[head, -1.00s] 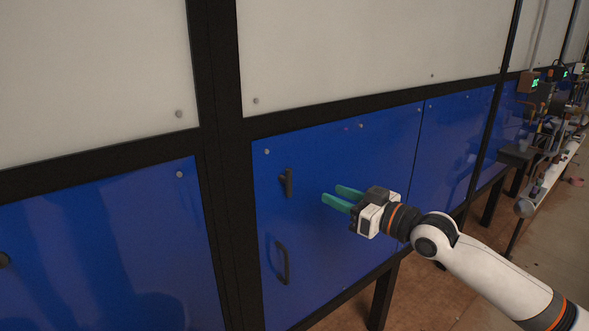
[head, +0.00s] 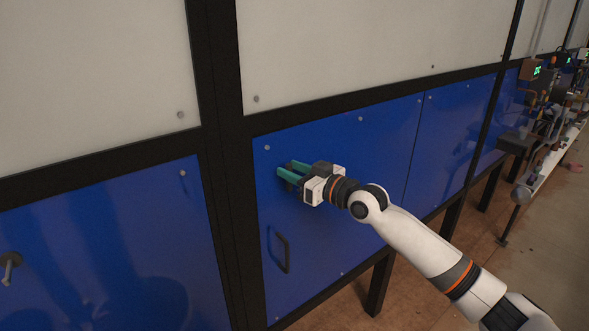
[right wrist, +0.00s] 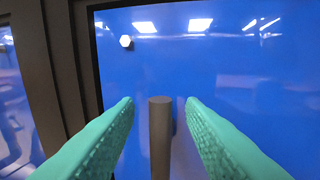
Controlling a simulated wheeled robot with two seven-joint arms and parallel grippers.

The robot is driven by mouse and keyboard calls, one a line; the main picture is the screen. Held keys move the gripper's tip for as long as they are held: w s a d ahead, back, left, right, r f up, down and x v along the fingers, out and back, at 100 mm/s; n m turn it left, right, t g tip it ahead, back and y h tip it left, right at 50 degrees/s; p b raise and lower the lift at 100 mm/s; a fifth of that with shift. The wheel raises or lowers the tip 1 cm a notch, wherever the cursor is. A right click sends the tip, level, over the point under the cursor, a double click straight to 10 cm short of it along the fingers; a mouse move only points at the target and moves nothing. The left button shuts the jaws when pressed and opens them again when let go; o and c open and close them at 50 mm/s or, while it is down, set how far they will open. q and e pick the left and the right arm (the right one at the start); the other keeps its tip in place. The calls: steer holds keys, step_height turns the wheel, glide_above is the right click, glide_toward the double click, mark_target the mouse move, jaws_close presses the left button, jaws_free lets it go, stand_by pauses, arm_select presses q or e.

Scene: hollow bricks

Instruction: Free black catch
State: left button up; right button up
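The black catch (head: 289,184) is on the blue panel (head: 350,230), near its upper left corner. In the head view it is mostly hidden behind my right gripper (head: 284,172). In the right wrist view the catch (right wrist: 161,135) stands upright as a dark grey bar between the two green fingers. My right gripper (right wrist: 160,105) is open, with a finger on either side of the bar and a visible gap on both sides. My left gripper is not in view.
A dark loop handle (head: 282,253) is lower on the same panel. A black frame post (head: 228,200) stands just left of it. Another catch (head: 10,264) is on the left blue panel (head: 110,250). Machinery and a bench (head: 550,165) are at the far right.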

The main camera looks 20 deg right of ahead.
jaws_close()
